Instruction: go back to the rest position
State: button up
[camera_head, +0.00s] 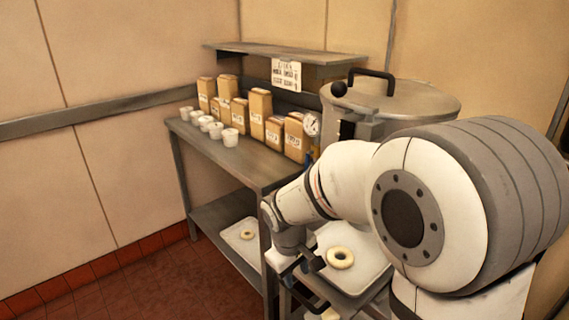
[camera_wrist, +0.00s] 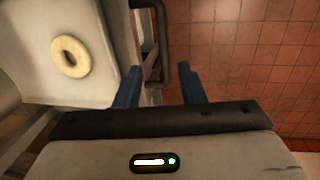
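My gripper (camera_wrist: 162,88) shows in the wrist view with its two blue fingers spread apart and nothing between them. In the head view my gripper (camera_head: 300,268) hangs low at the end of my arm, just left of a white tray. A pale ring-shaped doughnut (camera_head: 340,257) lies on that white tray (camera_head: 368,268). In the wrist view the doughnut (camera_wrist: 71,56) is at the upper left on the tray (camera_wrist: 30,75), apart from my fingers. My arm hides part of the cart under the tray.
A steel table (camera_head: 232,160) carries several brown paper bags (camera_head: 261,112) and small white cups (camera_head: 230,137). Its lower shelf (camera_head: 222,222) holds another tray with a doughnut (camera_head: 247,234). A large lidded pot (camera_head: 390,100) stands behind my arm. The red tiled floor (camera_head: 150,280) at left is clear.

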jog(key=s+d+r+m+t+y+p, duration=0.1)
jog(key=s+d+r+m+p, duration=0.3)
jog(key=s+d+r+m, duration=0.4)
jog(key=s+d+r, duration=0.3)
jog(key=s+r, duration=0.2)
jog(key=s, duration=0.2)
jog(key=shift+s+d+y+p, duration=0.25)
jog(key=shift+d+y+p, duration=0.05)
jog(key=shift+d+p, duration=0.1)
jog(key=shift+c, duration=0.3)
dwell(0.7)
